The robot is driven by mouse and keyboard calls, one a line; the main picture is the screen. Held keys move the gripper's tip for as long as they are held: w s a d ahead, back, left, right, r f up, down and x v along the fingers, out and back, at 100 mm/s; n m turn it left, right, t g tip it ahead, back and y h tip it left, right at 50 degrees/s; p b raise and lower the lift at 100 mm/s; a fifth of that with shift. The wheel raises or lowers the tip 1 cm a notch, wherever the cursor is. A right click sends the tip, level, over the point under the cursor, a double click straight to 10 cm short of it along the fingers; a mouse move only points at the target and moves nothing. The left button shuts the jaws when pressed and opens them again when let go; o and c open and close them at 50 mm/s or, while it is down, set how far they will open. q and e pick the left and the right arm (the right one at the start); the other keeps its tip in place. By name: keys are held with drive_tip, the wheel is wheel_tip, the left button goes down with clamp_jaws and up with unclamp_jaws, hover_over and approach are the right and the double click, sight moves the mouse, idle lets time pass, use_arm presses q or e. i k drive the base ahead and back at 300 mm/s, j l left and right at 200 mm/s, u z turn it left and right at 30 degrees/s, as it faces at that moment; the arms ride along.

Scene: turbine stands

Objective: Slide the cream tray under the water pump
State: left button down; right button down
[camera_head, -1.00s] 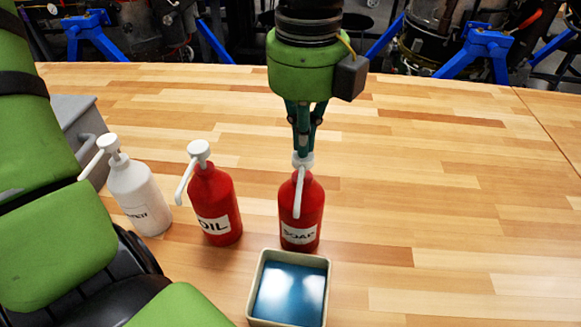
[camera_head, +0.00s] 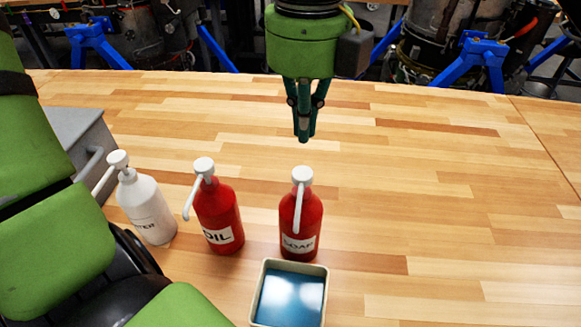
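The cream tray (camera_head: 257,290) sits on the table directly in front of the soap pump (camera_head: 303,215), below its spout, with blue liquid inside. The soap pump is a red bottle with a white pump head. The water pump is the white bottle (camera_head: 147,208) at the left, its label partly readable, its spout pointing to the lower left. The red oil pump (camera_head: 217,213) stands between them. My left gripper (camera_head: 303,138) points down above and behind the soap pump head, apart from it, its fingertips together and empty. My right gripper is not in view.
A grey box with a handle (camera_head: 82,130) stands behind the water pump at the left. My green arm links fill the lower left, close to the water pump. The table (camera_head: 450,220) is clear on the right. Blue stands (camera_head: 478,62) are beyond its far edge.

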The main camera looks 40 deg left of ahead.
sight(288, 293)
drive_tip(key=k+l, duration=1.55)
drive_tip(key=k, duration=0.15)
